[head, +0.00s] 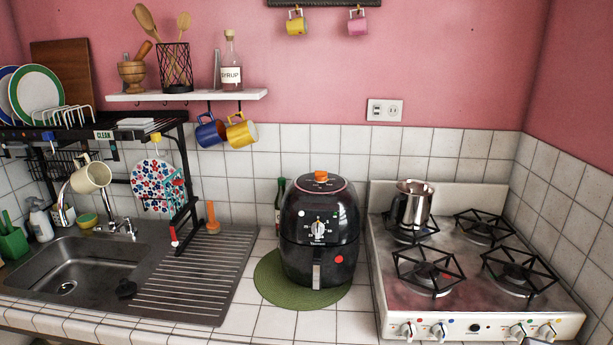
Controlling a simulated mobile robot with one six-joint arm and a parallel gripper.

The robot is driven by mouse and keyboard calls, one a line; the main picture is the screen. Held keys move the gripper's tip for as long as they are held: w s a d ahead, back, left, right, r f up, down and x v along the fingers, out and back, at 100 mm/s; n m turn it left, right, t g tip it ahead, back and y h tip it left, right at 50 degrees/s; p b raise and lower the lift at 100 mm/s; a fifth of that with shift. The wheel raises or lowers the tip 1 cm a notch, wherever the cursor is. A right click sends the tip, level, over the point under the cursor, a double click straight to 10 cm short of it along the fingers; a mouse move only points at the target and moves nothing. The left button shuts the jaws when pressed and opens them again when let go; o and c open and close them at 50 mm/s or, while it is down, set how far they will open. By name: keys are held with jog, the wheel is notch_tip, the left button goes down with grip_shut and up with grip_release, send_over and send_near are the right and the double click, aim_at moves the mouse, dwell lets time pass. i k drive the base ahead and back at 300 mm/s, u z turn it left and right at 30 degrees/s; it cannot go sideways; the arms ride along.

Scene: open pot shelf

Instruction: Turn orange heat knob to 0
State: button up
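The orange heat knob (321,176) sits on top of a black air fryer (300,215). The knob looks small from here, and I cannot read which number it points to. The air fryer has a white timer dial (318,228) on its front, a handle (316,274) below that and a red dot at the lower right. It stands upright on a round green mat (268,289) on the tiled counter.
A gas stove (376,262) with a metal pot (411,205) stands right of the air fryer. A sink (75,265) with a ribbed drainboard (185,285) is on the left. A green bottle (279,203) stands close behind the air fryer. Mugs (241,131) hang under the shelf (190,95).

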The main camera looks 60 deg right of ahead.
aim_at(321, 175)
jog(key=u, duration=0.3)
jog(key=i, duration=0.95)
jog(key=z, duration=0.15)
